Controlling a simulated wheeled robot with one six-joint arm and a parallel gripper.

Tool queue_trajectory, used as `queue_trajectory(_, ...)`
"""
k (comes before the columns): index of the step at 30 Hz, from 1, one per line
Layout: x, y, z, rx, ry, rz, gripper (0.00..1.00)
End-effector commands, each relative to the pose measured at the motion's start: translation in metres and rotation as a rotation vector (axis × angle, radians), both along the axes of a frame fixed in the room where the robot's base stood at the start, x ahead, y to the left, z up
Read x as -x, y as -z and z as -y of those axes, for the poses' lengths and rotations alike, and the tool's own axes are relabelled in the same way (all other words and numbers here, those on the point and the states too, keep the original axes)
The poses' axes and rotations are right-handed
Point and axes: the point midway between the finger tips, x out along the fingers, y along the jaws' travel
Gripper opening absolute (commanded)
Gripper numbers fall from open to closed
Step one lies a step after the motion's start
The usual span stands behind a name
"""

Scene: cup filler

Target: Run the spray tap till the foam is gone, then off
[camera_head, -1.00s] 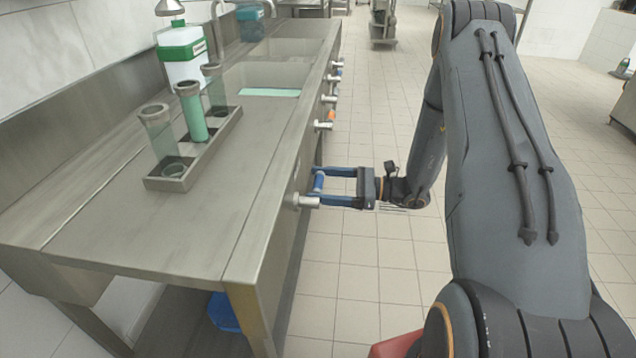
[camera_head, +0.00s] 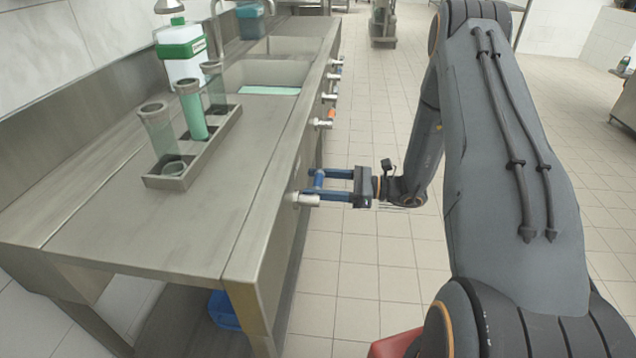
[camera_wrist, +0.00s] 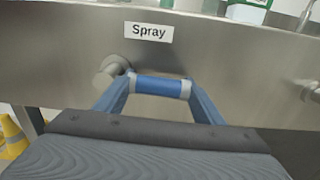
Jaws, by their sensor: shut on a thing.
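The spray tap's metal stub (camera_wrist: 112,70) sticks out of the counter front beside the "Spray" label (camera_wrist: 149,32). It also shows in the head view (camera_head: 305,200). Its short blue lever (camera_wrist: 160,87) with pale ends reaches right from the stub. My gripper (camera_wrist: 158,92) is shut on this lever, one blue finger at each end; in the head view my gripper (camera_head: 330,184) reaches it from the right. A pale green layer (camera_head: 268,90) lies in the nearer sink basin; whether it is foam or liquid I cannot tell. No running water is visible.
More taps (camera_head: 322,124) line the counter front farther back. A metal rack (camera_head: 190,174) with tubes stands on the counter (camera_head: 160,240), and a green-and-white bottle (camera_head: 184,52) is behind it. Tiled floor (camera_head: 375,270) is open right of the counter.

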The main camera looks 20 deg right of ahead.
Motion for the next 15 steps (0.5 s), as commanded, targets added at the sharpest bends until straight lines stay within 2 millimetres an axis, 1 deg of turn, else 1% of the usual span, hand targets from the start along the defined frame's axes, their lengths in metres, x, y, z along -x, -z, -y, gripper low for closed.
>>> queue_trajectory(8, 0.001, 0.014, 0.000, -0.062, 0.000, -0.149, 0.22)
queue_trajectory(15, 0.006, 0.029, -0.002, -0.145, 0.000, -0.351, 0.22)
